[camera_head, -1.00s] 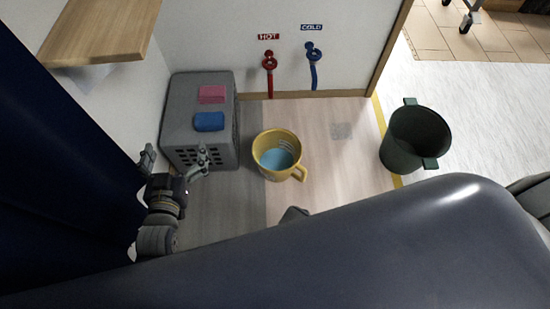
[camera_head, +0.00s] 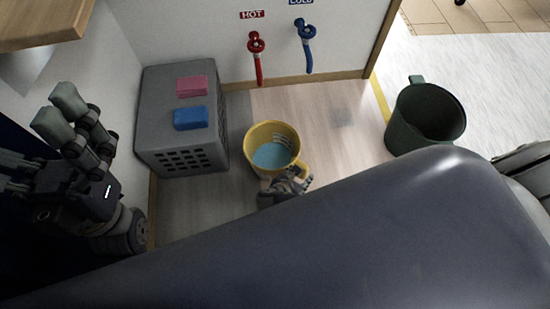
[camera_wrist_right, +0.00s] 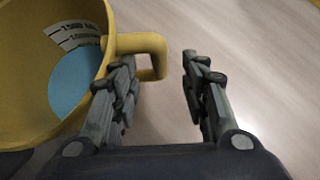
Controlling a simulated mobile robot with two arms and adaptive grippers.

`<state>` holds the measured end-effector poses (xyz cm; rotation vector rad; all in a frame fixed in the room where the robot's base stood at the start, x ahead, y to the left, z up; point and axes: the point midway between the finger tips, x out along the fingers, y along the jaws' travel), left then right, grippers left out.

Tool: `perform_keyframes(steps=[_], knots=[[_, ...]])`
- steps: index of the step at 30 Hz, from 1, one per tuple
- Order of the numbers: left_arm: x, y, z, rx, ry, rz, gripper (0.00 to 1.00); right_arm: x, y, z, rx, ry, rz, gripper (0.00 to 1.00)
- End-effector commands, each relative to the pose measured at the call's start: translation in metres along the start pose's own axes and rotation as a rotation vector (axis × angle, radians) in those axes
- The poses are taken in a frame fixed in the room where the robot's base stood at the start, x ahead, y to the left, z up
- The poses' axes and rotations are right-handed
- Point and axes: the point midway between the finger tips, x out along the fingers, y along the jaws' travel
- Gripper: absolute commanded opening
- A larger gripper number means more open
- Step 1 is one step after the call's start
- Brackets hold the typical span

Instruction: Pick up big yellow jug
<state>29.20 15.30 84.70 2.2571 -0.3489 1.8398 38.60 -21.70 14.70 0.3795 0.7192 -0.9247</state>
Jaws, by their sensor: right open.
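The big yellow jug (camera_head: 254,136) stands upright on the floor, its inside bottom blue. Its handle (camera_head: 304,168) points toward the lower right. My right gripper (camera_head: 292,179) is at the handle, partly hidden behind my dark body. In the right wrist view the right gripper (camera_wrist_right: 158,62) is open, and the jug (camera_wrist_right: 20,110) fills the left side. The handle (camera_wrist_right: 155,45) reaches into the gap ahead of the fingers; the left finger overlaps its lower part. I cannot tell whether they touch. My left gripper (camera_head: 75,118) is raised at the left, open and empty.
A grey crate (camera_head: 165,80) with a pink block (camera_head: 192,86) and a blue block (camera_head: 191,118) on it stands left of the jug. A dark green bucket (camera_head: 398,125) stands at right. Red (camera_head: 257,55) and blue (camera_head: 304,45) taps are on the wall. Floor between jug and bucket is clear.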

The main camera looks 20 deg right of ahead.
Motion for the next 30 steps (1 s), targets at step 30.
perform_keyframes(steps=[30], knots=[[-0.001,0.001,0.008,0.01,0.068,0.03,1.0,0.063,0.0,-0.001,0.002,0.003,0.0,0.1]])
